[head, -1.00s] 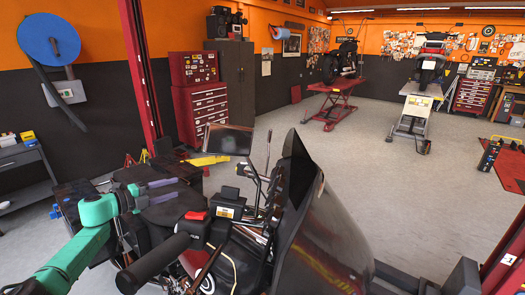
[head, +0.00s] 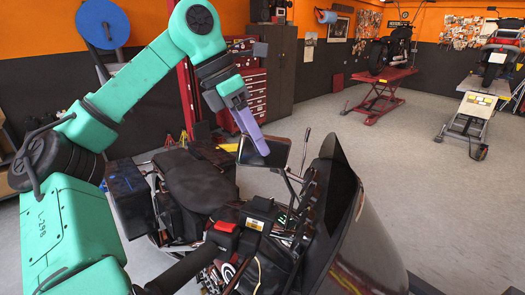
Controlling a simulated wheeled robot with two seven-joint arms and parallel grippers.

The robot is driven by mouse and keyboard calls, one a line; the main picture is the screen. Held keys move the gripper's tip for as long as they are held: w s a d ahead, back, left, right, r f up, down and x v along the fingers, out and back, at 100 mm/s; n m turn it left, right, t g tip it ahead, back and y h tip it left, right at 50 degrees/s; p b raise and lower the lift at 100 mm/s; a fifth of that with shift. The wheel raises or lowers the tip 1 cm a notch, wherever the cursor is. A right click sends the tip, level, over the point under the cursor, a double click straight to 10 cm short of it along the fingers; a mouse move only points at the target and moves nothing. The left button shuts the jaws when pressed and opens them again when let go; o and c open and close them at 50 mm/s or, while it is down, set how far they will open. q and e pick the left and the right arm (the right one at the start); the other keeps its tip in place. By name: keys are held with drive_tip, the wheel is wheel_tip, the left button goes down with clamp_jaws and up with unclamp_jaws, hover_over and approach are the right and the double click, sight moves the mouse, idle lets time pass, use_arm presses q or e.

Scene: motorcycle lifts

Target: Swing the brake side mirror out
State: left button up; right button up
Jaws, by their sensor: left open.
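A dark rectangular mirror (head: 277,153) stands on a thin stalk above the motorcycle's handlebar, left of the windshield (head: 352,195). Its face is turned toward me. My left gripper (head: 262,147) reaches down from the upper left with its purple fingers. The fingertips overlap the mirror's upper left part in the picture; I cannot tell whether they touch it. The fingers lie nearly in line, so the gap between them is hidden. The black handlebar grip (head: 183,271) is at the bottom, nearest me. My right gripper is not in view.
The motorcycle's black seat (head: 200,180) lies below my left forearm. A red tool cabinet (head: 250,92) stands behind. A red lift (head: 381,95) and a pale lift (head: 470,118), each with a motorcycle, stand at the back right. The floor between is clear.

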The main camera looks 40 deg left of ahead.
sight(266, 168)
use_arm(q)
drive_tip(key=shift+w+d+f, duration=0.25)
drive_tip(key=shift+d+f, duration=0.3)
drive_tip(key=shift+f, duration=0.05)
drive_tip(key=shift+w+d+f, duration=0.2)
drive_tip(key=shift+d+f, duration=0.5)
drive_tip(key=shift+f, duration=0.1)
drive_tip(key=shift+a+f, duration=0.1)
drive_tip(key=shift+a, duration=0.3)
drive_tip(key=shift+c, duration=0.9)
drive_tip(key=c, duration=0.5)
clamp_jaws()
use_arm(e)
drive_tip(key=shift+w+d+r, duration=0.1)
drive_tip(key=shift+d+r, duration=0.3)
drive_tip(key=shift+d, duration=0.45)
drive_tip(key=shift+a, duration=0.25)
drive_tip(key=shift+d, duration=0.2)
